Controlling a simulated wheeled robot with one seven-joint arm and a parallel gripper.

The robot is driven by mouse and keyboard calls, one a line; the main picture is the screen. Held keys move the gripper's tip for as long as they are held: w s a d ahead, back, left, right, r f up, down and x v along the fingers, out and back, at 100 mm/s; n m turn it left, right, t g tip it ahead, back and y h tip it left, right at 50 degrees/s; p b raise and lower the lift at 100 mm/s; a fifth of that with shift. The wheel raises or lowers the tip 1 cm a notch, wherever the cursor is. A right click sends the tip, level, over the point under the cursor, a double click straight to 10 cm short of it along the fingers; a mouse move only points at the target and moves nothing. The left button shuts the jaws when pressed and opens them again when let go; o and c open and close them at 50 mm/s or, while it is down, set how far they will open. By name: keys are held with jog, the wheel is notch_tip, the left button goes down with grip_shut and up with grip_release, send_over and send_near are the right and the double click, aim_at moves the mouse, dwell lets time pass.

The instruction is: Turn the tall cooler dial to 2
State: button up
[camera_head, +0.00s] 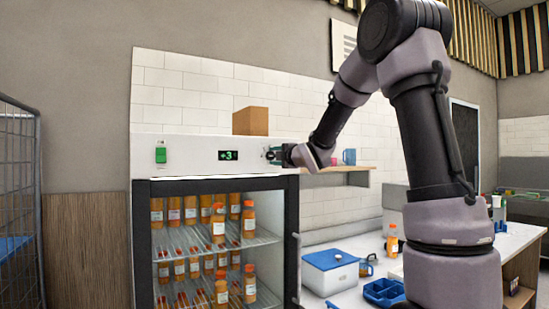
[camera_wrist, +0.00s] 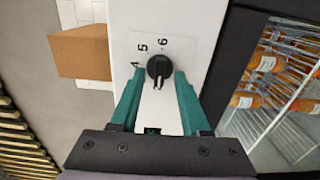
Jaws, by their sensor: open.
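The tall cooler's white top panel (camera_head: 190,153) carries a green display reading "+3" (camera_head: 228,155) and a green switch (camera_head: 160,153). The black round dial (camera_wrist: 159,67) shows in the wrist view on the white plate, with the printed numbers 5 and 6 beside it. My gripper (camera_wrist: 159,74) is open, with its green fingers on either side of the dial; whether they touch it I cannot tell. In the head view my gripper (camera_head: 276,154) is at the panel's right end and hides most of the dial. Some dial markings are hidden by my fingers.
A cardboard box (camera_head: 250,121) stands on top of the cooler. Bottles (camera_head: 219,222) fill the shelves behind the cooler door. At right, a counter holds a blue-lidded box (camera_head: 330,260) and a blue tray (camera_head: 383,292). A wire cage (camera_head: 20,200) stands at left.

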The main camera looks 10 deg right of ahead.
jog(key=shift+s, duration=0.1)
jog(key=v, duration=1)
jog(key=shift+s+d, duration=0.15)
jog(key=shift+s, duration=0.15)
jog(key=shift+d, duration=0.1)
jog(key=s+d+f+m+g+h, duration=0.35)
jog(key=s+d+m+h, duration=0.3)
jog(key=s+m, duration=0.55)
jog(key=s+a+f+m+g+y, duration=0.1)
jog(key=s+a+f+m+g, duration=0.1)
jog(key=s+m, duration=0.5)
jog(key=s+a+f+m+g+y, duration=0.2)
jog(key=s+f+m+g, duration=0.2)
jog(key=s+m, duration=0.3)
jog(key=s, duration=0.3)
jog(key=shift+f+g, duration=0.3)
jog(key=shift+g, duration=0.05)
